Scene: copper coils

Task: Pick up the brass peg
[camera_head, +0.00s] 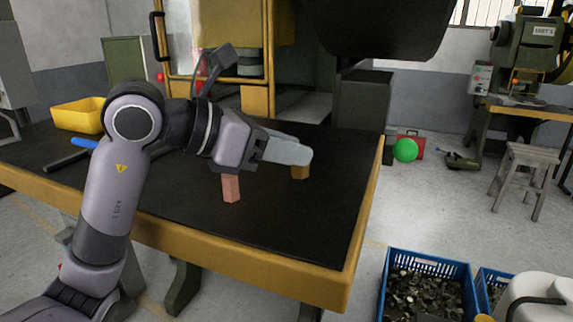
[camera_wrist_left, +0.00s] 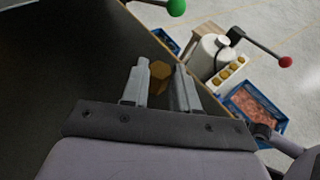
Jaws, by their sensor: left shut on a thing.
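The brass peg (camera_head: 300,173) stands on the black-topped workbench (camera_head: 290,225), near its right side. In the left wrist view the brass peg (camera_wrist_left: 159,72) shows as a short, golden, many-sided piece between the two fingers. My left gripper (camera_head: 302,157) reaches in from the left and is shut on the peg's upper part. Its fingers hide the top of the peg in the head view. In the left wrist view my left gripper (camera_wrist_left: 160,75) has one finger on each side of the peg. My right gripper is not in view.
A copper-coloured block (camera_head: 231,187) stands on the bench below my left wrist. A yellow bin (camera_head: 78,116) and a blue-handled tool (camera_head: 84,143) lie farther left. Blue crates (camera_head: 428,262) stand on the floor at right. The bench front is clear.

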